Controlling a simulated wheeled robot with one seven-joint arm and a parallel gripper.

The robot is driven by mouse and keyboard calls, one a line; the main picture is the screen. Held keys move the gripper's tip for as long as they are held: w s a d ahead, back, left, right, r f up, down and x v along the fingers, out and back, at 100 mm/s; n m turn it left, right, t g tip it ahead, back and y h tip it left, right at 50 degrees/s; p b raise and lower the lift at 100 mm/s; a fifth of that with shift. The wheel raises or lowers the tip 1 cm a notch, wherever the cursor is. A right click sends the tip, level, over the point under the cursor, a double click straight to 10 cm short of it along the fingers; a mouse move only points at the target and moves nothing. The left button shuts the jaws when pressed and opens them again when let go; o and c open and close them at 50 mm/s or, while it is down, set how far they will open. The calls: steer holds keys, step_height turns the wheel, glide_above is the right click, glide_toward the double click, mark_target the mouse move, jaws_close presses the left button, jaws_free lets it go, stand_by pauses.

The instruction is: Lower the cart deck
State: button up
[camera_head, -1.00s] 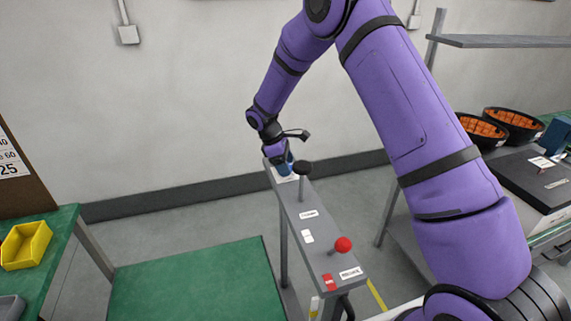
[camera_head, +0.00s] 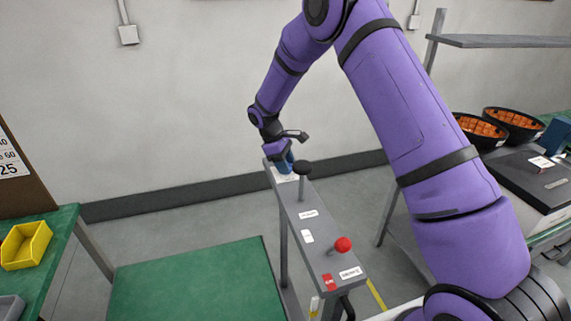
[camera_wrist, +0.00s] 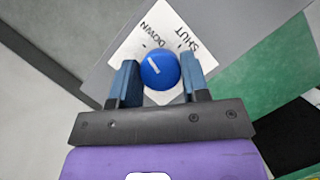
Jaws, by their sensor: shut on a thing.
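A round blue knob (camera_wrist: 160,70) with a white pointer line sits on a white label plate (camera_wrist: 120,62) marked DOWN and SHUT. The pointer line slants up and left in the wrist view, to the DOWN side. My gripper (camera_head: 286,168) is shut on the knob, one blue-grey finger on each side. The plate is at the far end of a grey control rail (camera_head: 317,262). In the camera_head view my fingers mostly hide the knob. The green cart deck (camera_head: 195,283) lies left of the rail.
A black-topped lever (camera_head: 303,168) stands close beside my gripper. A red ball lever (camera_head: 343,244) is at the rail's near end. A green bench with a yellow bin (camera_head: 26,245) is at left. Black bowls (camera_head: 513,124) stand at right.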

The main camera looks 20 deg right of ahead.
steer(key=m+g+y, duration=0.1)
steer(key=m, duration=0.3)
steer(key=shift+w+d+m, duration=0.1)
steer(key=shift+m, duration=0.2)
steer(key=m+y, duration=0.1)
steer(key=m, duration=0.2)
steer(key=shift+m+y, duration=0.3)
steer(key=shift+y, duration=0.1)
steer(key=m+y, duration=0.1)
steer(key=m, duration=0.2)
steer(key=shift+d+m+g, duration=0.1)
steer(key=shift+m+g, duration=0.2)
steer(key=shift+m+y, duration=0.8)
steer(key=shift+m, duration=0.9)
steer(key=o, duration=0.9)
steer(key=v, duration=1)
steer(key=shift+d+r, duration=0.15)
steer(key=shift+r, duration=0.25)
